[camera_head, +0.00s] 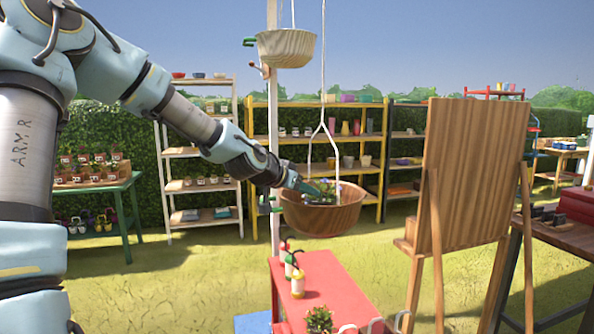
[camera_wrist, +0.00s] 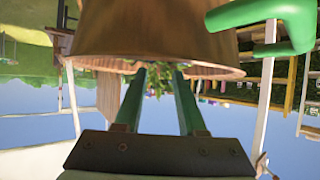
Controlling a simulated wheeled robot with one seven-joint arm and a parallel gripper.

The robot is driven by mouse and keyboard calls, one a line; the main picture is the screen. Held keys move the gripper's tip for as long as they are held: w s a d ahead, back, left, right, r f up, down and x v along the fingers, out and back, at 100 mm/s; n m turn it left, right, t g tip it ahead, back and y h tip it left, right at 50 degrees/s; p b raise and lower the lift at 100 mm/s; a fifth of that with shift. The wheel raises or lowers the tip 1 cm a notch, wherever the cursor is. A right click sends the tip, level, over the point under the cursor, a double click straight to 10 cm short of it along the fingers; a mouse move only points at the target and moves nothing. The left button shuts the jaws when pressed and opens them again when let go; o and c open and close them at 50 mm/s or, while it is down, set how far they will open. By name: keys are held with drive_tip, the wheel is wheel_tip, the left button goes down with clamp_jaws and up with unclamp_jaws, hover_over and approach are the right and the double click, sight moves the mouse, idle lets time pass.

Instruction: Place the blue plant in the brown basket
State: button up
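The brown basket (camera_head: 322,217) is a wooden bowl hanging upright from a white hanger in the middle of the head view. Its wall (camera_wrist: 150,30) fills the top of the wrist view. A leafy plant with pale bluish flowers (camera_head: 326,188) shows inside the basket, above its rim. My gripper (camera_head: 308,188) reaches over the left rim into the basket, beside the plant. In the wrist view, my two green fingers are apart, with foliage (camera_wrist: 160,84) between and beyond their tips. The plant's pot is hidden, so I cannot tell whether the fingers touch it.
Another hanging basket (camera_head: 286,48) is above left, near the white post (camera_head: 273,120). A red table (camera_head: 315,292) with spray bottles and a small plant stands below. A wooden easel board (camera_head: 470,170) is at right. Shelves stand behind; grass is open at left.

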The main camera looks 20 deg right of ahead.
drive_tip(key=shift+p+v, duration=2.35)
drive_tip(key=shift+p, duration=0.55)
drive_tip(key=shift+s, duration=0.15)
